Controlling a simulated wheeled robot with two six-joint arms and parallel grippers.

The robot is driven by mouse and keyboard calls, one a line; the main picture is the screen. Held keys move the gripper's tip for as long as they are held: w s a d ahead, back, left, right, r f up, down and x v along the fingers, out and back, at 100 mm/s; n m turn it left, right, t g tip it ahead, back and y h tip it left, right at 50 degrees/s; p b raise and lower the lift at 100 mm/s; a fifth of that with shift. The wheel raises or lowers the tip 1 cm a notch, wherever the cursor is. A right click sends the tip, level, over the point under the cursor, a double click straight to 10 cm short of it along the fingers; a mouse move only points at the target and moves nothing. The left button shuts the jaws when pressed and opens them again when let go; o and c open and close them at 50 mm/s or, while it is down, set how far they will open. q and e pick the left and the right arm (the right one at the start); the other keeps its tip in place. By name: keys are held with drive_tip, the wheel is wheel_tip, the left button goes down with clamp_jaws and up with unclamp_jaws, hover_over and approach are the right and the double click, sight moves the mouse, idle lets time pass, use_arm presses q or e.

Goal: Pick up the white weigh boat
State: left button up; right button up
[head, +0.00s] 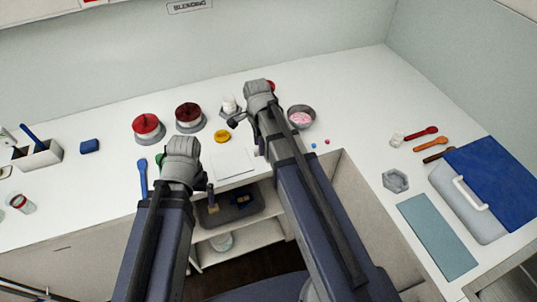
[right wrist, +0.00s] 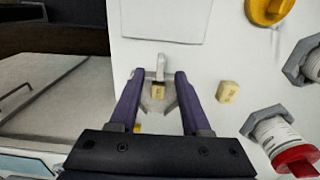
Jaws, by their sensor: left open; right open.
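A small pale piece (right wrist: 161,66) that may be the white weigh boat lies on the white counter in the right wrist view. Its outline is hard to make out, and a small yellow block (right wrist: 157,91) shows against it. My right gripper (right wrist: 158,76) is open around this spot, one finger on each side, with no visible grip. In the head view my right arm hides that spot, and the right gripper (head: 257,108) is over the counter's middle. My left gripper (head: 184,165) is open, near the counter's front edge, left of a white square sheet (head: 232,164).
Another yellow block (right wrist: 228,92) lies beside the right gripper. Grey hexagonal holders (right wrist: 266,121) with jars stand close by. A grey bowl (head: 302,116) with pink contents, a yellow lid (head: 222,136) and a blue spoon (head: 143,176) are near. An open shelf (head: 245,236) lies below the front edge.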

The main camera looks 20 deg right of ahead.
wheel_tip(320, 180, down, 3)
drive_tip(key=shift+r+b, duration=0.1)
drive_tip(key=shift+b, duration=0.8)
use_arm(q)
wheel_tip(320, 180, down, 3)
drive_tip(key=shift+r, duration=0.15)
use_arm(e)
drive_tip(key=shift+r, duration=0.1)
drive_tip(key=shift+c, duration=0.4)
clamp_jaws()
